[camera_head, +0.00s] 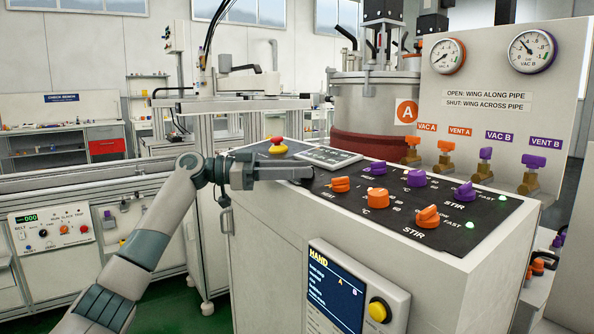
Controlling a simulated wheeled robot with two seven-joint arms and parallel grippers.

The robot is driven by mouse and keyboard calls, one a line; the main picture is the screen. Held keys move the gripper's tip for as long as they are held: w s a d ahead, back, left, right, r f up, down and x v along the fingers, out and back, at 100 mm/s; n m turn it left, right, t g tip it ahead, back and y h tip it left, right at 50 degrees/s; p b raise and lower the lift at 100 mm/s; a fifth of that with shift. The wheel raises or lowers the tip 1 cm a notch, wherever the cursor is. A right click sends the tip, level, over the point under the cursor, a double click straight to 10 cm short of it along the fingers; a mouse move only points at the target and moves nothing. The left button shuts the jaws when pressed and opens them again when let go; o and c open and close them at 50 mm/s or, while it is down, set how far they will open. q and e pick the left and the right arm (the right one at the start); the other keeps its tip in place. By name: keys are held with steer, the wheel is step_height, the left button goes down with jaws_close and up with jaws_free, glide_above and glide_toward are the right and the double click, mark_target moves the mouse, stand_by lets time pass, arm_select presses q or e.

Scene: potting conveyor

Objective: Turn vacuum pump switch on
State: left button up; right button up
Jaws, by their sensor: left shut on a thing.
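My left gripper (308,173) reaches in from the left over the left end of the black control panel (395,221) on the white cabinet. It is shut on a small control there, which its fingers hide. No vacuum pump switch label is readable, so I cannot confirm which control it is. To its right are orange knobs, one at the left (340,184), one in the middle (377,198) and one marked STIR (428,216). Purple knobs (416,178) stand behind them. Green lamps glow beside the STIR knobs. My right gripper is out of view.
A red emergency button on a yellow base (277,146) and a sloped grey plate (327,157) sit behind my left gripper. Several orange and purple valves (485,167) and two gauges (447,56) are at the right. A HAND screen (336,290) is on the cabinet front.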

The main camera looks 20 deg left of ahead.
arm_select(q)
steer(key=o, duration=1.1)
steer(key=shift+c, duration=0.2)
steer(key=shift+a, duration=0.15)
steer(key=v, duration=1.7)
steer(key=shift+b, duration=0.35)
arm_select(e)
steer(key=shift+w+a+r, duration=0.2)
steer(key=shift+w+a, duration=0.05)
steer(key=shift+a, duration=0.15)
arm_select(q)
steer(key=shift+s+a, duration=0.1)
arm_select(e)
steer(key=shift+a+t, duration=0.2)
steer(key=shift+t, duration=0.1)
